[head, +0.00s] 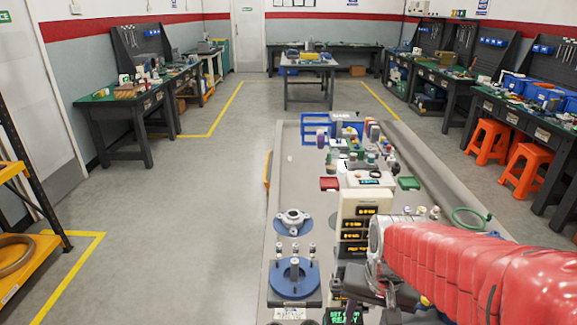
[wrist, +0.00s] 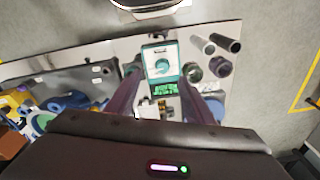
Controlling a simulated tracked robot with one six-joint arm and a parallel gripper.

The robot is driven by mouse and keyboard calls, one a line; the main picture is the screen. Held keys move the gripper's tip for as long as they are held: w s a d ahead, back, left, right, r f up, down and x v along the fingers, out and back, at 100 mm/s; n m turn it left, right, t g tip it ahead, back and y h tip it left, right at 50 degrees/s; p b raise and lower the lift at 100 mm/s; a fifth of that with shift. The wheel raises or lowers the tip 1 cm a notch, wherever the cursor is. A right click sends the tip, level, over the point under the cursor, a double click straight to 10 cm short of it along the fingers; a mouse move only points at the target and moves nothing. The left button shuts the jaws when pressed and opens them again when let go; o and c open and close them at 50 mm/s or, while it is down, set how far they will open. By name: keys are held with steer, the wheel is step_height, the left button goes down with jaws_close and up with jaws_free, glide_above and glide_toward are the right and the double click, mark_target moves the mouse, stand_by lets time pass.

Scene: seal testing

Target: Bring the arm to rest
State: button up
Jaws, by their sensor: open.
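My arm in its red sleeve reaches in from the right in the head view, over the near end of the long bench (head: 440,195). My gripper (head: 362,284) is low beside the stacked instrument with amber displays (head: 358,222). In the wrist view my gripper (wrist: 160,78) is open, its two fingers apart with nothing seen held between them. A teal-framed device with a green display (wrist: 162,68) shows in the gap between the fingers. I cannot tell how far below the fingertips it is.
A blue round base with a post (head: 294,278) and a metal flanged part (head: 292,218) stand left of the instrument. A green display (head: 345,317) is at the bottom edge. Bottles and bins crowd the bench's far end. Open floor (head: 205,230) lies left.

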steer(key=s+r+n+t, duration=0.3)
steer(key=s+r, duration=0.4)
steer(key=r, duration=0.3)
steer(key=shift+a+r+t, duration=0.2)
steer(key=shift+a+t, duration=0.05)
steer(key=shift+t, duration=0.55)
